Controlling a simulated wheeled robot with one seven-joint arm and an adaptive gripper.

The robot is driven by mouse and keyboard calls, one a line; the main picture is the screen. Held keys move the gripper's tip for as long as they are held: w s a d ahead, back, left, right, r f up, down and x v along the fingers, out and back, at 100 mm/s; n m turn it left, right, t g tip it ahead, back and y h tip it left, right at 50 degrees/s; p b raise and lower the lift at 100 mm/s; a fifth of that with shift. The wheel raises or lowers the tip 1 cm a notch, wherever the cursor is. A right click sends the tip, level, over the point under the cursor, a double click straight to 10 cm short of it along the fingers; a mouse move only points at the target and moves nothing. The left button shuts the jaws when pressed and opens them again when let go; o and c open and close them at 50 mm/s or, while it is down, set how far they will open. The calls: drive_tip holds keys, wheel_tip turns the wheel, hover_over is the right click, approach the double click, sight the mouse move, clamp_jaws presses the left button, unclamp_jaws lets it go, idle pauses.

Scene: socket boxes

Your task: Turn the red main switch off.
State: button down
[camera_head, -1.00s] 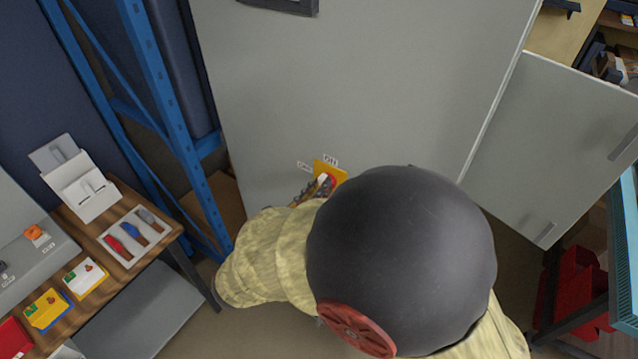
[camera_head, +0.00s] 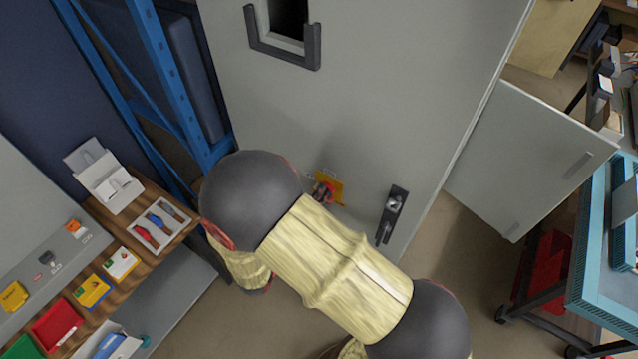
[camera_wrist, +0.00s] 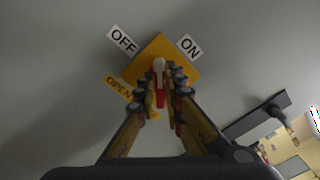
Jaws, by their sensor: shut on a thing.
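The red main switch (camera_wrist: 160,90) sits on a yellow plate (camera_wrist: 185,68) on a grey cabinet door. In the wrist view an OFF label (camera_wrist: 122,40) is at the plate's upper left and an ON label (camera_wrist: 189,46) at its upper right. A yellow OPEN label (camera_wrist: 118,88) is at the lower left. The switch's pale-tipped handle points up in that view, between OFF and ON. My gripper (camera_wrist: 160,88) is shut on the handle, with a finger on each side. In the head view the red switch (camera_head: 329,191) and plate (camera_head: 337,184) show just above my forearm.
A black door handle (camera_head: 392,214) is right of the switch, and a dark-framed opening (camera_head: 284,36) is above. A workbench (camera_head: 150,262) with trays stands left, beside a blue rack (camera_head: 168,80). A grey panel (camera_head: 530,160) and a teal cart (camera_head: 600,250) are right.

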drive_tip(key=shift+w+a+f+n+p, duration=0.1)
drive_tip(key=shift+f+n+p, duration=0.05)
drive_tip(key=shift+n+p, duration=4.1)
drive_tip(key=shift+f, duration=0.1)
drive_tip(key=c, duration=1.9)
unclamp_jaws()
drive_tip(key=v, duration=1.2)
